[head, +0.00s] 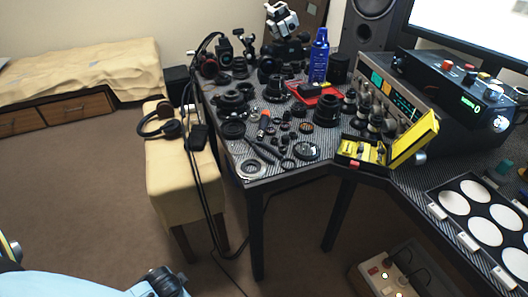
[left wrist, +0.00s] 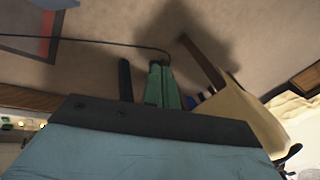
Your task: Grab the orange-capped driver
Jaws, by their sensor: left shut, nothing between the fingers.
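A small orange-topped piece (head: 264,117), which looks like the orange-capped driver, is among dark lens parts on the dark patterned table (head: 262,172). It is small, and parts around it crowd its outline. My left gripper shows in the left wrist view as green fingers (left wrist: 163,85), shut and empty above the brown floor, away from the table top. In the head view only pieces of my blue arm show at the lower left. My right gripper is in neither view.
A yellow case (head: 412,140) stands open near the table's front edge, and a blue bottle (head: 319,57) stands behind. A padded stool (head: 183,190) with headphones and hanging cables is left of the table. Floor at the left is clear.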

